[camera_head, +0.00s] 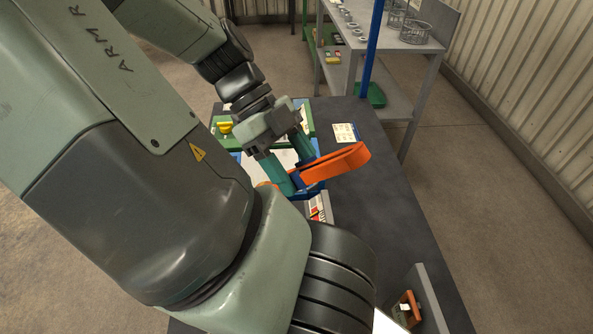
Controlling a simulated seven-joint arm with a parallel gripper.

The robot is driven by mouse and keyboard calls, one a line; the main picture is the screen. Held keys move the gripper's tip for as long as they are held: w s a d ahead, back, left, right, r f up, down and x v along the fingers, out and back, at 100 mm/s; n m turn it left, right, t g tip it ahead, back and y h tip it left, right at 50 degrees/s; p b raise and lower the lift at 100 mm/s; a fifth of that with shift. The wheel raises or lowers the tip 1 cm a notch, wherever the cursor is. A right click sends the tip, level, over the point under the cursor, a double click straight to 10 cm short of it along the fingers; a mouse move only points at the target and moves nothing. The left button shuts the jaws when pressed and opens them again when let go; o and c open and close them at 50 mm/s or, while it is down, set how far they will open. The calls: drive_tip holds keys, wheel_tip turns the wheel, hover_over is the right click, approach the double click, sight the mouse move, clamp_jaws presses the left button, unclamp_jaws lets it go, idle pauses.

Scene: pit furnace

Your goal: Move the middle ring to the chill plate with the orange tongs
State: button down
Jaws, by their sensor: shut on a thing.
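My gripper (291,166) has teal fingers and is over the dark table, shut on the orange tongs (340,164). The rounded orange end of the tongs sticks out to the right of the fingers. A small orange part also shows to the left of them. The far tips of the tongs are hidden behind my arm and gripper. I cannot make out the middle ring or any other ring on the table. I cannot tell which surface is the chill plate, as my arm covers much of the table.
A blue-edged item (312,189) lies below the tongs. A green-edged tray (307,116) and a yellow object (225,127) are behind the gripper. A printed card (346,133) lies to the right. A small box (406,309) stands near right. The table's right side is mostly clear.

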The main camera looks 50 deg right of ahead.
drive_tip(key=w+d+f, duration=0.1)
drive_tip(key=w+d, duration=1.2)
drive_tip(key=shift+w+d, duration=0.15)
drive_tip(key=shift+d, duration=0.05)
wheel_tip(320, 180, down, 9)
idle(0.4)
